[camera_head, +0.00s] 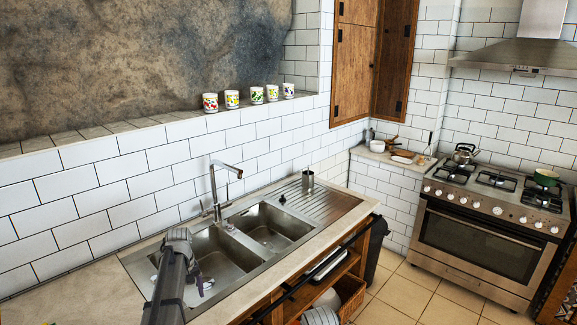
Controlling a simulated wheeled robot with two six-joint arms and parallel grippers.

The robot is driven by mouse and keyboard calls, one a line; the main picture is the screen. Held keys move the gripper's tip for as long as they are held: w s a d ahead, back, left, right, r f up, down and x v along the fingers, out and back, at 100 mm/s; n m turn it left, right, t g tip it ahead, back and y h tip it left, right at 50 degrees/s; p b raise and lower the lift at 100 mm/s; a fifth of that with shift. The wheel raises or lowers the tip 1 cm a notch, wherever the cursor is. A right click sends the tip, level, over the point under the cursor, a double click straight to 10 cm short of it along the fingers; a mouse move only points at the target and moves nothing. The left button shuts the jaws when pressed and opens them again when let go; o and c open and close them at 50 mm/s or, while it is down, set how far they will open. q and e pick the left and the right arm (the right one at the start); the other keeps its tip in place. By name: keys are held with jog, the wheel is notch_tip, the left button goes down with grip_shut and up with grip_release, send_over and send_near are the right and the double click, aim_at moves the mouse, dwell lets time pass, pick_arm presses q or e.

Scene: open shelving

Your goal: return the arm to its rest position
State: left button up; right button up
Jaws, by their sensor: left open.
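My left arm (174,275) comes up from the bottom edge, left of centre, in front of the left sink basin. My left gripper (199,284) shows small beside the arm, over the left basin, with its fingers apart. I see nothing held between them. Part of it is hidden by my arm. My right gripper is not in view.
A steel double sink (273,228) with a tall faucet (215,190) is set in the counter (50,285). A metal cup (308,180) stands behind the drainboard. Several patterned mugs (257,95) line the ledge. A stove (490,230) is at right, with open tiled floor (405,295) before it.

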pick_arm(q)
jog(key=s+d+m+y, duration=0.1)
jog(key=s+d+m, duration=1)
jog(key=s+d, duration=1.4)
jog(key=d, duration=0.4)
jog(key=shift+s+d+r+m, duration=0.15)
jog(key=shift+s+d+m, duration=0.15)
jog(key=shift+m, duration=0.1)
